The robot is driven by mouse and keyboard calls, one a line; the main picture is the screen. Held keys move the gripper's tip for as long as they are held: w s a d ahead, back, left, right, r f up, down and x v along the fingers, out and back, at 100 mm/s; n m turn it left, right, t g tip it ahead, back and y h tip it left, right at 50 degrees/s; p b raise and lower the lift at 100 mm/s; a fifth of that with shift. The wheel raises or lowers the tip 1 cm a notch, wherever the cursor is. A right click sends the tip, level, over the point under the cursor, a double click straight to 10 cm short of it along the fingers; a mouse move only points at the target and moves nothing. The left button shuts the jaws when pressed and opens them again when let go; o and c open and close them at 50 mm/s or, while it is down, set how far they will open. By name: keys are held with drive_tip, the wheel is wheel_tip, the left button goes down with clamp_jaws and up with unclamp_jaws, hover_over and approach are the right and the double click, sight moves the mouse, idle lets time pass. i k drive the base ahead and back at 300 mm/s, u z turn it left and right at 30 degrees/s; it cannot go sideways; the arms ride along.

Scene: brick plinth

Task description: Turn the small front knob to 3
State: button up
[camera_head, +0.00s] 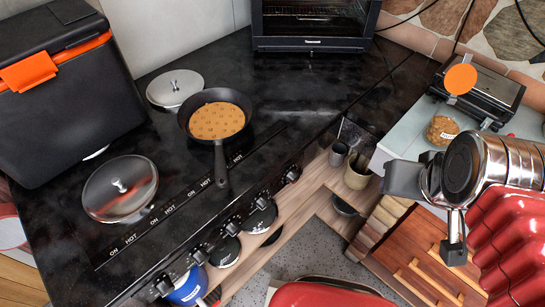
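A row of several black knobs runs along the front edge of the dark cooktop (165,215). They include a knob (293,173) at the far right end, a knob (262,200), a knob (232,227), a knob (198,256) and a knob (164,285) at the near left. Their pointers and numbers are too small to read, and I cannot tell which is the small front knob. My gripper (428,215) is at the right, well apart from the knobs. Its fingers are not clear enough to tell open from shut, and I see nothing held.
A pan (221,179) with a round brown item sits on the cooktop, its handle pointing toward the knobs. Two lidded burners (120,188) (175,88) are beside it. A wooden drawer unit (425,250) stands beneath my gripper.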

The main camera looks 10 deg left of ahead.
sight(263, 202)
drive_tip(key=k, duration=0.5)
drive_tip(key=u, duration=0.95)
drive_tip(key=i, duration=0.15)
